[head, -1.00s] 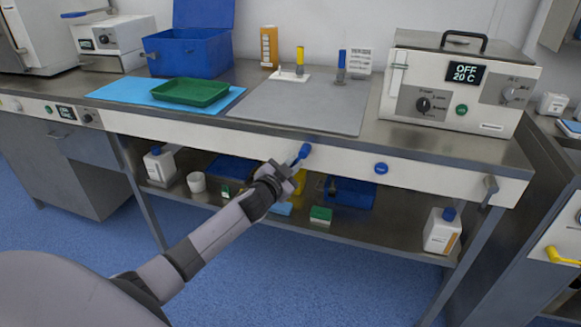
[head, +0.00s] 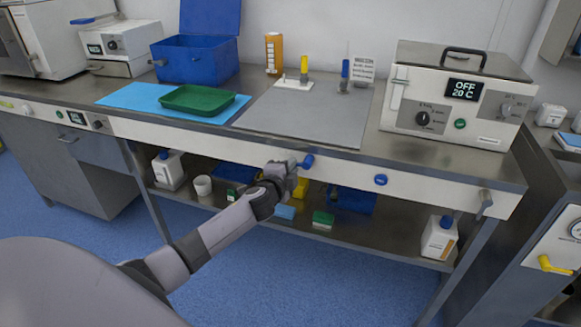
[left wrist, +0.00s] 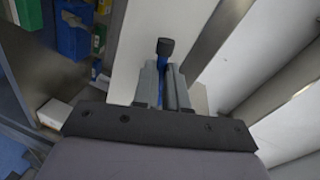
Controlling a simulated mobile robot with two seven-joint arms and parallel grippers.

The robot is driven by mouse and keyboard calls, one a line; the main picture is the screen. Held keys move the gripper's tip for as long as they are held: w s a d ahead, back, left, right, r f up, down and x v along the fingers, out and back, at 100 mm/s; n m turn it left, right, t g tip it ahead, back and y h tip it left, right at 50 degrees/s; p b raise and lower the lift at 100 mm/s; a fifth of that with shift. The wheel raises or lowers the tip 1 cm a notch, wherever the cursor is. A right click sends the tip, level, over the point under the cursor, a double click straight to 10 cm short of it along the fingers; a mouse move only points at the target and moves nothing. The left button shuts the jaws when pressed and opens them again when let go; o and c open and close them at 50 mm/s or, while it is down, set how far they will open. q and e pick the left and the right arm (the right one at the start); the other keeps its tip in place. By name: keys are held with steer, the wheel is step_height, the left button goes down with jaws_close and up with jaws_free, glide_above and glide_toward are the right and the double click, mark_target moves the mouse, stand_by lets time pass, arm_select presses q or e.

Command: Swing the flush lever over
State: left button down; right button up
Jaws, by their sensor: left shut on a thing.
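The blue flush lever (head: 307,161) sits on the white front panel of the bench. Its round blue end shows against the panel, and its handle points left into my gripper. My left gripper (head: 292,167) is shut on the handle, just left of that end. In the left wrist view, a strip of the blue lever (left wrist: 161,85) shows between the two grey fingers of my left gripper (left wrist: 165,88), with a dark round end (left wrist: 165,48) beyond the fingertips. The rest of the handle is hidden by the fingers. My right gripper is not in view.
A second blue knob (head: 381,180) is on the panel to the right. Above are a green tray (head: 198,101) and a grey mat (head: 300,117). The lower shelf (head: 385,236) holds bottles and boxes beneath my gripper. A yellow lever (head: 556,265) is at far right.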

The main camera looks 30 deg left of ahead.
arm_select(q)
steer(key=shift+r+m, duration=0.1)
steer(key=shift+m, duration=0.2)
stand_by(0.4)
steer(key=c, duration=1.2)
jaws_free()
steer(key=shift+o, duration=0.2)
steer(key=shift+s, duration=0.1)
steer(key=p+v, duration=0.1)
steer(key=v, duration=0.6)
steer(key=s+d+f+n+g+h, duration=0.1)
steer(key=s+d+f+n, duration=0.2)
steer(key=s, duration=0.6)
steer(key=s+d+f+n+g+h, duration=0.2)
steer(key=s+d+f+n, duration=0.2)
steer(key=s, duration=0.5)
steer(key=s+d+f+n+g+h, duration=0.2)
steer(key=s+d+f+n, duration=0.2)
steer(key=s+d+f, duration=0.3)
steer(key=shift+s+d+f, duration=0.35)
steer(key=shift+s+d, duration=0.6)
steer(key=shift+s, duration=0.25)
